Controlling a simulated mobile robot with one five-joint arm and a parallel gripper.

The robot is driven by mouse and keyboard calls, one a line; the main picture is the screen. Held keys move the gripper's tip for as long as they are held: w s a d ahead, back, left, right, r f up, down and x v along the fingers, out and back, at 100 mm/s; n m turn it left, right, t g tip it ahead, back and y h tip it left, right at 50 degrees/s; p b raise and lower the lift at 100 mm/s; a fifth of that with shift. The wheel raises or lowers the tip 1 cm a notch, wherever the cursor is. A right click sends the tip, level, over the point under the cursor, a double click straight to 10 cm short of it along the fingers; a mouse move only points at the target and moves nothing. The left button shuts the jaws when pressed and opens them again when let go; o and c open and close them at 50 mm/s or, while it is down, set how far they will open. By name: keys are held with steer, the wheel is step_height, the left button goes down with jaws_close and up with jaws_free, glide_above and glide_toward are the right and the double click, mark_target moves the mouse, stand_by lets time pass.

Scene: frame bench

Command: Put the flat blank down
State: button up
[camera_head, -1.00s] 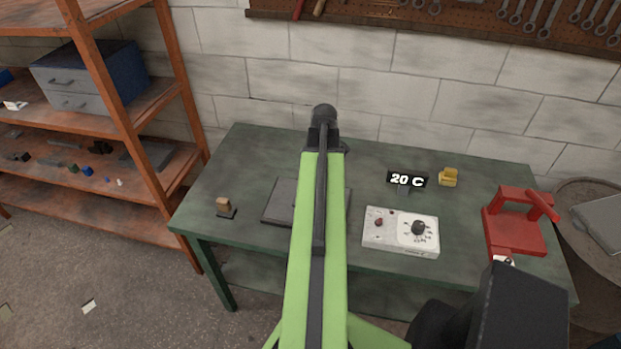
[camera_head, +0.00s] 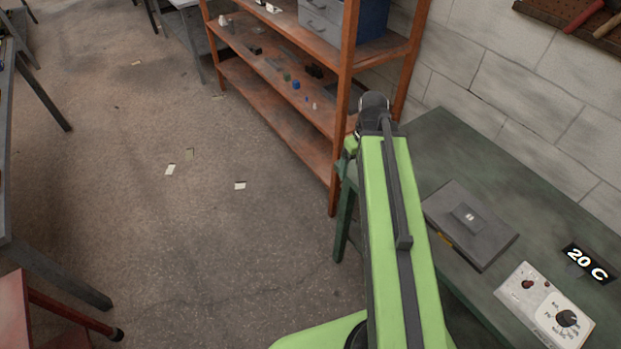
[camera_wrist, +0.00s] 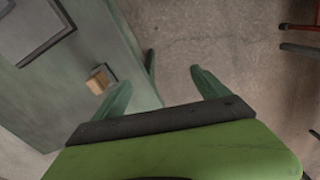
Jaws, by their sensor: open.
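A dark grey flat plate (camera_head: 484,246) lies on the green bench (camera_head: 436,140), right of my arm in the head view. A small square grey piece (camera_head: 468,217) with a light mark lies on top of it; I cannot tell for sure which is the flat blank. Part of the plate (camera_wrist: 22,28) also shows at top left in the wrist view. My gripper (camera_wrist: 160,82) is open and empty, its two green fingers spread apart near the bench's edge, partly over the floor. In the head view my arm hides the fingers.
A small wooden block (camera_wrist: 98,80) on a dark base sits near the bench edge. A white control box (camera_head: 545,305) and a "20 C" display (camera_head: 588,263) stand right of the plate. An orange shelf (camera_head: 290,90) stands behind. The floor at left is largely open.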

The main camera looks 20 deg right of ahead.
steer(key=a+m, duration=0.1)
steer(key=a, duration=1.6)
steer(key=shift+w+a, duration=0.4)
